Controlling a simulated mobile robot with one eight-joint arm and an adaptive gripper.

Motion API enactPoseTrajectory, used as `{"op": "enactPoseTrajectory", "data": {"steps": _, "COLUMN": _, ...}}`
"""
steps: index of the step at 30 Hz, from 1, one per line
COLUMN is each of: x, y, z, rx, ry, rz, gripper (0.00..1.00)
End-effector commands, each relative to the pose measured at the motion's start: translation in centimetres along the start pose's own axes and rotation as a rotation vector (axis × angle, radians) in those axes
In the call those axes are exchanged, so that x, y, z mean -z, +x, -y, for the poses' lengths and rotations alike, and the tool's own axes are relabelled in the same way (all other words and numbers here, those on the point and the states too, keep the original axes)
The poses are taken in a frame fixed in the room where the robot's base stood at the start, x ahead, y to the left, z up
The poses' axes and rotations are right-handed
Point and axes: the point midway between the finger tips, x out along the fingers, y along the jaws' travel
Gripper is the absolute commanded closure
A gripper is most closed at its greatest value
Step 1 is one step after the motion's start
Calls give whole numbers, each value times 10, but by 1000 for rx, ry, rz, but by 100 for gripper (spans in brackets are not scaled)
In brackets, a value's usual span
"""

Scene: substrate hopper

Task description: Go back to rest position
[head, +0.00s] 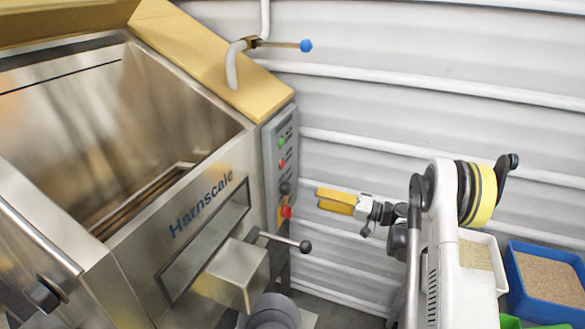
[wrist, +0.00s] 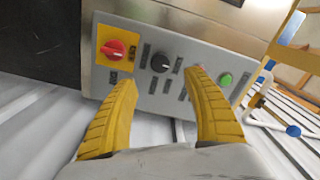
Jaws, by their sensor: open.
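My gripper (head: 338,201) has yellow fingers and shows in the head view right of the hopper's control panel (head: 281,160), apart from it. In the wrist view my gripper (wrist: 160,105) has its two ridged yellow fingers spread, with nothing between them. Beyond the fingertips is the grey control panel (wrist: 185,95). It carries a red knob on a yellow plate (wrist: 115,49), a black knob (wrist: 161,63) and a green button (wrist: 225,79). The right fingertip overlaps part of the panel in this view.
The steel Harnscale hopper (head: 205,205) fills the left. A lever with a black ball (head: 305,246) sticks out low at its front. A blue-tipped valve handle (head: 306,46) is above. A blue bin (head: 515,285) and a white bin (head: 497,262) stand at right. Corrugated wall lies behind.

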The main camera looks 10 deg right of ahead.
Motion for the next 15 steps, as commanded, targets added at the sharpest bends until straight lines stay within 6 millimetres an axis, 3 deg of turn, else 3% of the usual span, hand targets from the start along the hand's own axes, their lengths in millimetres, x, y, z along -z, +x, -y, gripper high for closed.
{"op": "enactPoseTrajectory", "data": {"steps": 5, "x": 2, "y": 9, "z": 13, "rx": -37, "ry": 6, "rz": 21, "gripper": 41}}
{"op": "enactPoseTrajectory", "data": {"steps": 11, "x": -5, "y": 38, "z": 69, "rx": -218, "ry": 22, "rz": 106, "gripper": 41}}
{"op": "enactPoseTrajectory", "data": {"steps": 15, "x": -25, "y": 48, "z": 114, "rx": -379, "ry": 13, "rz": 167, "gripper": 41}}
